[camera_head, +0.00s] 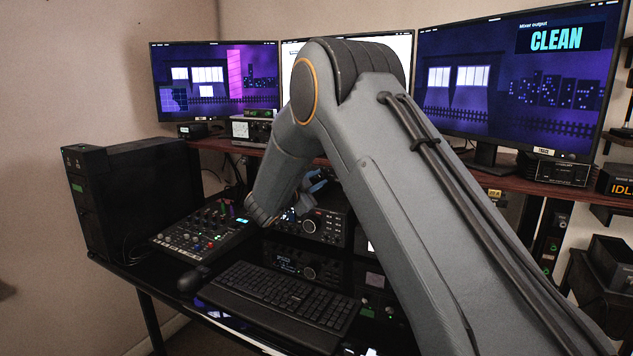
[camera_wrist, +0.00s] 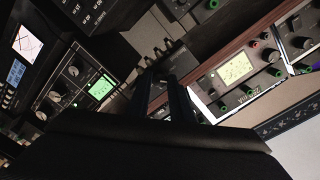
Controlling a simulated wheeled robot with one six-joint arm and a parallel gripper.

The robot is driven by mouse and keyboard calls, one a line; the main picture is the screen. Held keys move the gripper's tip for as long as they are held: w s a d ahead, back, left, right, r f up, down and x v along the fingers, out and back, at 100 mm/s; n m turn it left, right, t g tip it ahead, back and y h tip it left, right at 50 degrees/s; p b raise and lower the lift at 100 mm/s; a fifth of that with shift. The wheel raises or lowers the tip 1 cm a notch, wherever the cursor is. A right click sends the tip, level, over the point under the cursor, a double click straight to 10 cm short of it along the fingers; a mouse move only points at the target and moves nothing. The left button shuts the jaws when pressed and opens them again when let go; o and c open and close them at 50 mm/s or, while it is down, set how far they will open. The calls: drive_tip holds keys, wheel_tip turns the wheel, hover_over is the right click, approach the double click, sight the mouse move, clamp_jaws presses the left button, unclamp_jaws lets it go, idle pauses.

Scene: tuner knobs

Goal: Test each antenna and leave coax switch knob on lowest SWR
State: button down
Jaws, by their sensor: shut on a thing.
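In the wrist view, the two dark fingers of my gripper (camera_wrist: 168,82) reach up to a small dark box (camera_wrist: 178,62) and are close together at it. They are shut on a part there, which looks like the coax switch knob, but the fingers and shadow hide it and its pointer position. A unit with a pale lit meter (camera_wrist: 238,68) is right of the fingers; its reading is too small to make out. A second unit with a green lit meter (camera_wrist: 102,88) is at the left. In the head view, my gripper (camera_head: 314,184) is partly hidden by my forearm, near the radios.
A mixer (camera_head: 205,228), a keyboard (camera_head: 282,298) and a mouse (camera_head: 191,279) lie on the desk. Radios (camera_head: 322,226) stand behind them. Monitors (camera_head: 214,82) stand on the shelf (camera_head: 214,145) above. The right monitor (camera_head: 512,75) reads "Mixer output CLEAN".

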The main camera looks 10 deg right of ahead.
drive_tip(key=c, duration=1.6)
unclamp_jaws()
drive_tip(key=shift+o, duration=0.2)
drive_tip(key=b+v, duration=0.1)
drive_tip(key=v, duration=0.6)
drive_tip(key=shift+s+a, duration=0.2)
drive_tip(key=shift+s, duration=0.1)
clamp_jaws()
